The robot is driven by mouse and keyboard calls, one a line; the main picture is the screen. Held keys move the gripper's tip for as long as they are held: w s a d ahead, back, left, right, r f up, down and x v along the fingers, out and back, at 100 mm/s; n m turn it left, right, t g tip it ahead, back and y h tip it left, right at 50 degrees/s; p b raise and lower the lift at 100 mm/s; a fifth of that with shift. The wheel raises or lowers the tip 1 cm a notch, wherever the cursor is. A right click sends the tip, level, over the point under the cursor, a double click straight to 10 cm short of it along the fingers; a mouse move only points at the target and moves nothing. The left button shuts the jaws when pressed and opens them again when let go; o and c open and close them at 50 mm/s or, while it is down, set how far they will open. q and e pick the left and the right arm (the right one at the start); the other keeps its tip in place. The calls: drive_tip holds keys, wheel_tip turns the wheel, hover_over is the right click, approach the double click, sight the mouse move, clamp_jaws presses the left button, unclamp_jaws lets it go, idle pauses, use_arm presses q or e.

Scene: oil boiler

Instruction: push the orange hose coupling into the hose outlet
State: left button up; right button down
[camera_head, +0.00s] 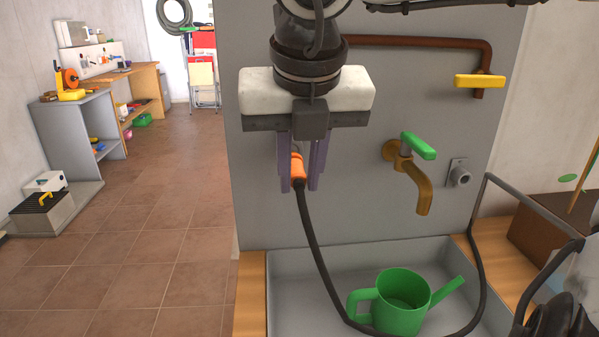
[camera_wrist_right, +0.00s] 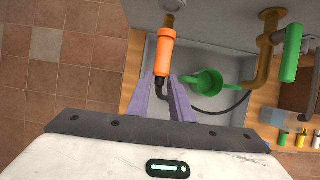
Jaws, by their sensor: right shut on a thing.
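My right gripper (camera_head: 300,187) hangs in front of the grey wall panel, its purple fingers shut on the orange hose coupling (camera_head: 298,170). A black hose (camera_head: 316,248) runs down from the coupling into the basin. In the right wrist view the coupling (camera_wrist_right: 165,52) points away from the fingers (camera_wrist_right: 172,82). Its far end is close to a brass fitting with a pale tip (camera_wrist_right: 171,8), which looks like the hose outlet. I cannot tell whether they touch. In the head view this fitting is hidden behind my gripper.
A brass tap (camera_head: 423,192) with a green lever (camera_head: 418,146) and a grey wall fitting (camera_head: 460,173) are to the right. A green watering can (camera_head: 402,302) stands in the grey basin (camera_head: 295,290) below. A yellow-handled valve (camera_head: 479,81) is upper right.

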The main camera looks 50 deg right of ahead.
sight(296, 166)
drive_tip(key=shift+w+d, duration=0.1)
drive_tip(key=shift+w, duration=0.05)
drive_tip(key=shift+w+d, duration=1.15)
drive_tip(key=shift+w, duration=0.2)
drive_tip(key=c, duration=1.5)
unclamp_jaws()
use_arm(q)
drive_tip(key=shift+s+f, duration=0.1)
drive_tip(key=shift+f, duration=0.15)
use_arm(e)
drive_tip(key=shift+v, duration=1.2)
use_arm(q)
drive_tip(key=shift+w+d+r, duration=0.25)
drive_tip(key=shift+d+r, duration=0.05)
drive_tip(key=shift+r, duration=0.4)
use_arm(e)
drive_tip(key=v, duration=0.8)
